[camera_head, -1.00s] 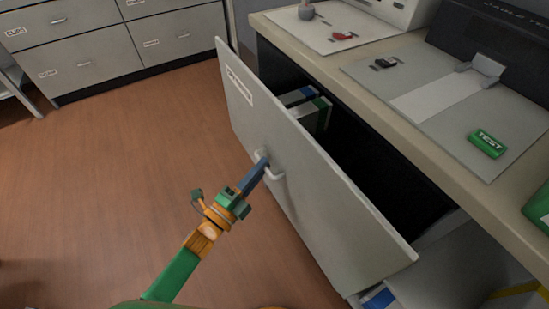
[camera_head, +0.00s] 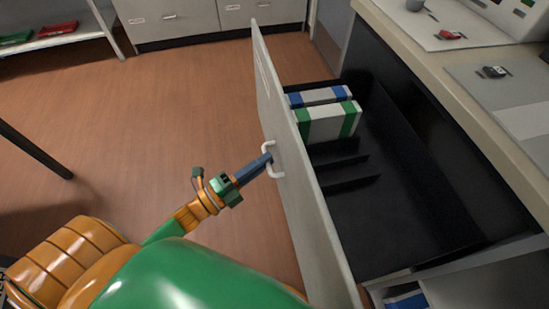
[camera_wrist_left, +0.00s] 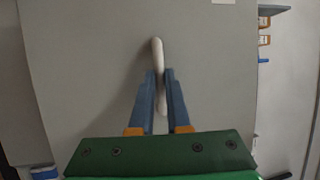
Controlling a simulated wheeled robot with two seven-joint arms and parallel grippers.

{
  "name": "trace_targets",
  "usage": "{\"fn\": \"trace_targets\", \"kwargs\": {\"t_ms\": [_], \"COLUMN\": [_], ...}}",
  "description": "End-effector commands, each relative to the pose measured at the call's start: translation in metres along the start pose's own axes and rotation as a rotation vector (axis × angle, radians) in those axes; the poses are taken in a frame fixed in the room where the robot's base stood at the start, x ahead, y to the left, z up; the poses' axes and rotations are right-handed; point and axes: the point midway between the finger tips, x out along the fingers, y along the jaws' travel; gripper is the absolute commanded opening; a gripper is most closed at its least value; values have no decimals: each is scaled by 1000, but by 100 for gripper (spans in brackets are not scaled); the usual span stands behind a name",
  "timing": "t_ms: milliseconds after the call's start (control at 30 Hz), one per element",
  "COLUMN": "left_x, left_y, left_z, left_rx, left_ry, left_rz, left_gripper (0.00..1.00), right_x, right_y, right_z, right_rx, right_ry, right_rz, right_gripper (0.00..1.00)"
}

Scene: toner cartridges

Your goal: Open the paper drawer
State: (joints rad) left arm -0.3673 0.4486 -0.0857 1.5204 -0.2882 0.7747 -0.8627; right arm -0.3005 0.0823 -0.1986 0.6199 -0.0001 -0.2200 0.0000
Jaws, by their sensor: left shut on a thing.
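The paper drawer (camera_head: 300,210) stands pulled well out from under the counter, its grey front facing left. Its white handle (camera_head: 271,147) is on the front's outer face. My left gripper (camera_head: 268,158) is at the handle, with its blue fingers shut on it. In the left wrist view the handle (camera_wrist_left: 157,50) runs between the two fingers (camera_wrist_left: 160,90). Inside the drawer are paper packs with green bands (camera_head: 328,123) and blue bands (camera_head: 318,96), towards its far end, and black dividers (camera_head: 345,165). My right gripper is not in view.
The counter (camera_head: 450,85) above the drawer carries mats, a red item (camera_head: 450,35) and a small black item (camera_head: 492,72). Wood floor (camera_head: 130,120) is open to the left. Grey cabinets (camera_head: 175,18) and a shelf with trays (camera_head: 50,40) stand at the back.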

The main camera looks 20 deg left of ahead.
Motion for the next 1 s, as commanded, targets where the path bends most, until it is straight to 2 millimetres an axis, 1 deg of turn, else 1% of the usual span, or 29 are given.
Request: {"fn": "trace_targets", "kwargs": {"t_ms": [100, 300, 767, 800, 867, 900, 1000], "left_x": [-7, -12, -14, -14, -14, -13, -13], "left_y": [-1, -2, -2, -2, -2, -2, -2], "left_z": [3, 5, 6, 6, 6, 6, 6], "left_rx": [0, 0, 0, 0, 0, 0, 0], "left_ry": [-1, -1, -1, -1, -1, -1, 0], "left_rz": [3, 2, 1, 1, 1, 1, 0], "left_gripper": [0, 0, 0, 25, 42, 45, 45], "right_x": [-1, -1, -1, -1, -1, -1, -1], "right_y": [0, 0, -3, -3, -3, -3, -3], "right_z": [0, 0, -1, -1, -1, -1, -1], "right_rx": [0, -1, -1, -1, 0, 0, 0], "right_ry": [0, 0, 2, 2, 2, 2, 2], "right_rz": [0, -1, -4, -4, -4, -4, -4], "right_gripper": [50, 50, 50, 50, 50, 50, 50]}}
